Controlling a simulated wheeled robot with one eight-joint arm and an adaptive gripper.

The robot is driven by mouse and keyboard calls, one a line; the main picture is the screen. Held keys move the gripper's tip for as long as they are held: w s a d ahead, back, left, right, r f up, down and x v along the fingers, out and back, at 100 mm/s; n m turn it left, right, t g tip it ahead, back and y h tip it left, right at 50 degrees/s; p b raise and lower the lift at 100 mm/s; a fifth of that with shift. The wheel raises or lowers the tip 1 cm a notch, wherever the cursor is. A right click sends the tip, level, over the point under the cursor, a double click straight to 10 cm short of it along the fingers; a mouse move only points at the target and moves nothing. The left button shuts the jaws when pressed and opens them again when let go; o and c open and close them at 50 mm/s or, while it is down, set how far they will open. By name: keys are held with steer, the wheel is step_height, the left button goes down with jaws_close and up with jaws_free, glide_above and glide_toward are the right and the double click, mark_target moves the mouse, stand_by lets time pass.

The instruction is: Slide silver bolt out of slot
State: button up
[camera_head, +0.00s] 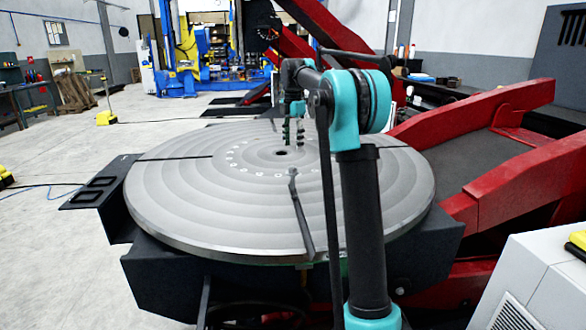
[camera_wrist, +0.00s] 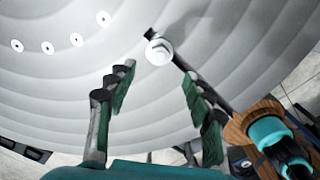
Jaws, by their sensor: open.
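The silver bolt (camera_wrist: 158,52) shows as a pale round head in the wrist view, near the inner end of a dark slot (camera_wrist: 180,65) in the grey round table. My gripper (camera_head: 293,138) is open and empty above the table's middle, pointing down. In the wrist view its two green-padded fingers (camera_wrist: 158,75) stand apart, with the bolt beyond their tips, between their lines.
Other dark slots (camera_head: 178,157) cross the table left and right. A ring of pale round marks (camera_wrist: 47,47) surrounds its centre hole (camera_head: 281,153). Red beams (camera_head: 510,155) rise behind and right, and a white cabinet (camera_head: 545,270) stands front right. The table top is otherwise clear.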

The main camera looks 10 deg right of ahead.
glide_above(293, 193)
steer(key=w, duration=0.1)
step_height(293, 193, down, 15)
steer(key=shift+d+r, duration=0.1)
steer(key=shift+r, duration=0.05)
jaws_close()
stand_by(0.4)
steer(key=shift+w, duration=0.1)
stand_by(0.4)
